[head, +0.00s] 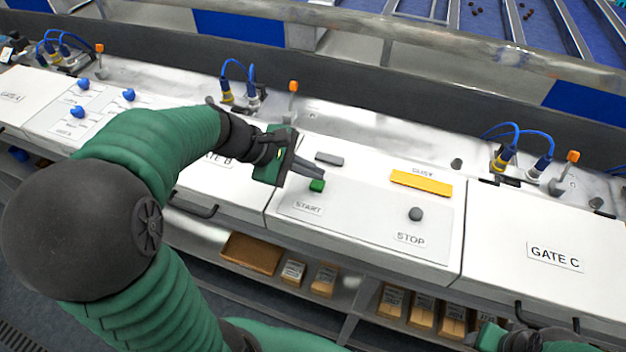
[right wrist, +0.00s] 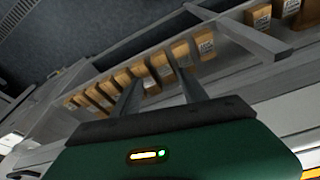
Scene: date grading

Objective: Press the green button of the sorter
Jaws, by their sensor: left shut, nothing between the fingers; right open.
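The green button (head: 317,186) sits above the START label on the sorter's white control panel (head: 350,225). My left gripper (head: 322,175) is shut and empty. Its fingertips are right at the green button in the head view; I cannot tell whether they touch it. A grey STOP button (head: 415,214) and a lit yellow BUSY bar (head: 421,183) are to the right on the same panel. My right gripper (right wrist: 160,92) is open and empty in the right wrist view, in front of the shelf below the panel.
Cardboard boxes (head: 324,279) stand on the shelf below the panel. The GATE C box (head: 555,255) is to the right, with blue cables (head: 520,135) behind it. An orange-tipped lever (head: 292,88) stands behind the control panel.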

